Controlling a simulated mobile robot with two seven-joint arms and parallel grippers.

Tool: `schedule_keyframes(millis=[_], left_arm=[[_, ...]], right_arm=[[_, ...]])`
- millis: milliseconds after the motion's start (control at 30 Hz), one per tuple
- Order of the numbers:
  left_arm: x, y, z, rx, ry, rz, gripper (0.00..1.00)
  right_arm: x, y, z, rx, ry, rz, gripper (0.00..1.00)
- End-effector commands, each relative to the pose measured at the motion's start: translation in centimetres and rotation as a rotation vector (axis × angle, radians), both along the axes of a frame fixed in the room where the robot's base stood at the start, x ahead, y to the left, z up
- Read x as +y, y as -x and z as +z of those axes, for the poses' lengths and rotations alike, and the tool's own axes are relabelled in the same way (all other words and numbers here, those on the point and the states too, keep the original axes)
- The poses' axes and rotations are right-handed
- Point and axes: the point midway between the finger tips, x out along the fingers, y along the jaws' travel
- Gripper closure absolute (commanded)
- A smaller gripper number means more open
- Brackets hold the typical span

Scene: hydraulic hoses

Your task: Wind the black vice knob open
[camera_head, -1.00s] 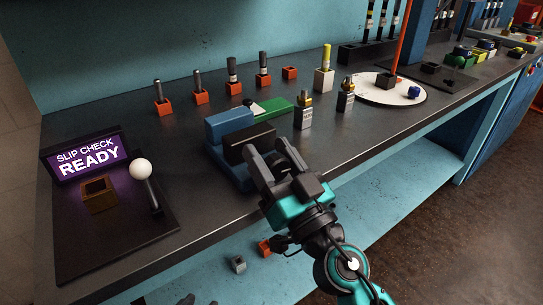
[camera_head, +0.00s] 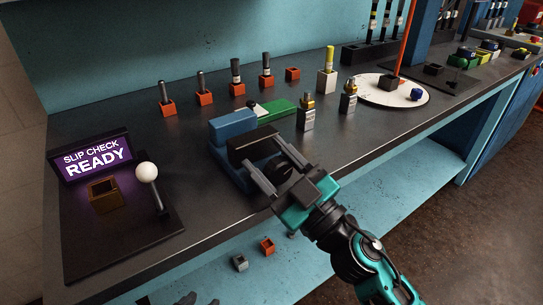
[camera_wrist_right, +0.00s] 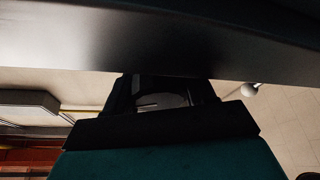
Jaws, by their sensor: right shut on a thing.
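The blue vice (camera_head: 232,124) stands near the front edge of the dark bench, with a black jaw block (camera_head: 250,143) on its near side. The round black vice knob (camera_head: 279,167) faces the front edge. My right gripper (camera_head: 270,163) reaches it from the lower right, with one finger on each side, and is shut on the knob. In the right wrist view the knob (camera_wrist_right: 165,101) is a dark round shape between the dark fingers, and its edges are hard to make out. My left gripper is not in view.
A lever with a white ball (camera_head: 147,172) and a sign reading "SLIP CHECK READY" (camera_head: 92,155) stand at the left. Orange holders line the back. The front right bench is clear.

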Motion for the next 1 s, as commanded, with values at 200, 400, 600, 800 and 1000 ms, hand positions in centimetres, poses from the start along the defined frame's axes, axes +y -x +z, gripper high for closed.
schedule_keyframes(millis=[200,400,600,800,1000], left_arm=[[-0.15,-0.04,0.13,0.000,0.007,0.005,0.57],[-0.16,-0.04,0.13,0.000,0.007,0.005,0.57],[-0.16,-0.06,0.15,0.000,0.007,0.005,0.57],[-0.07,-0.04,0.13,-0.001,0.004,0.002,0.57],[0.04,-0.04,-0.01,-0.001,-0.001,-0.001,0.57]], right_arm=[[0.01,0.02,-0.07,-0.010,0.013,0.000,0.76],[0.01,0.02,-0.07,-0.010,0.013,0.000,0.76],[0.01,0.02,-0.07,-0.009,0.012,0.000,0.31],[0.01,0.01,-0.04,-0.008,0.011,0.000,0.25],[-0.35,0.34,-0.35,-0.006,0.012,-0.001,0.25]])
